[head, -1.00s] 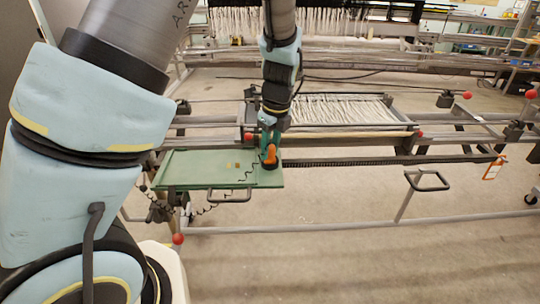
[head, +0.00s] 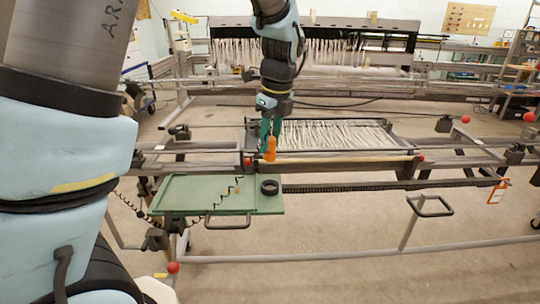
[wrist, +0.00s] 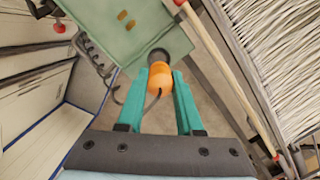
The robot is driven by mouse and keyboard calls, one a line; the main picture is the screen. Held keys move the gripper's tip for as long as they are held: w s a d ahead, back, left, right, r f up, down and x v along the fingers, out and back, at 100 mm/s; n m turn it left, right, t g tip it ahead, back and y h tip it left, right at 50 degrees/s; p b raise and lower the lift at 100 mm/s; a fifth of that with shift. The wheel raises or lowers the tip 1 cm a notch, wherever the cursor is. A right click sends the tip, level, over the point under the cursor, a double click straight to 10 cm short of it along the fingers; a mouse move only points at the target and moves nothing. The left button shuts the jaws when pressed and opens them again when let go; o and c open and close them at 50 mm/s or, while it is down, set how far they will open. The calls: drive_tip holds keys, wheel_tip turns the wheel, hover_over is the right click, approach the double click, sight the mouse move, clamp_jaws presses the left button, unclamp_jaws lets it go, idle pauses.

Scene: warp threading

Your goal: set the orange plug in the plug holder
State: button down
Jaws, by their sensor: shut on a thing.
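My gripper (head: 270,140) has teal fingers and is shut on the orange plug (head: 270,149). The plug hangs upright in the head view, clear above the green tray (head: 195,193). The plug holder, a black ring (head: 269,187), sits at the tray's right end, below the plug with a gap between them. In the wrist view the plug (wrist: 160,77) is between the fingertips, and a dark round part (wrist: 158,55), apparently the holder, is partly hidden behind it.
The loom's rail (head: 340,164) and white warp threads (head: 335,134) lie behind the plug. Floor is open in front.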

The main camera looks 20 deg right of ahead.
drive_tip(key=shift+r+p, duration=2)
drive_tip(key=shift+r, duration=0.65)
drive_tip(key=shift+f, duration=0.1)
